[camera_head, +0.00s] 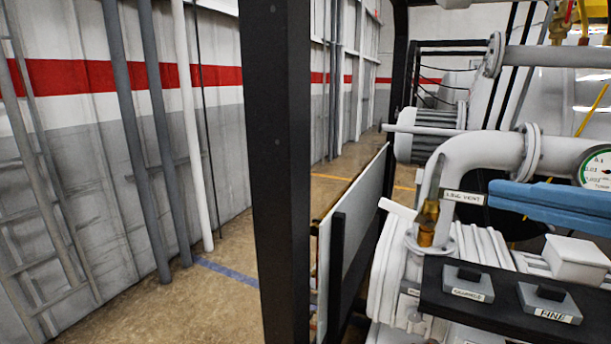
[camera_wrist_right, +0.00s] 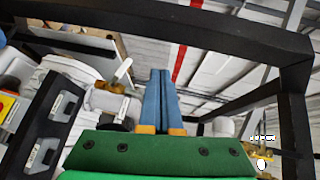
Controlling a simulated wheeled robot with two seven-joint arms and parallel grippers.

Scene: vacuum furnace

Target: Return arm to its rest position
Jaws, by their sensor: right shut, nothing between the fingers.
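My right gripper (camera_head: 493,193) comes in from the right edge in the head view, its long blue fingers lying together in front of the white piping. In the right wrist view the blue fingers of the right gripper (camera_wrist_right: 160,72) point away from the green mount, side by side, with nothing between them. The rest of the right arm is outside the head view. My left gripper is in neither view.
A black upright post (camera_head: 280,170) stands in front. White furnace pipes (camera_head: 480,152), a brass valve (camera_head: 428,215), a round gauge (camera_head: 597,168) and a black panel with labelled switches (camera_head: 505,300) crowd the right. Open floor (camera_head: 215,305) lies left of the post.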

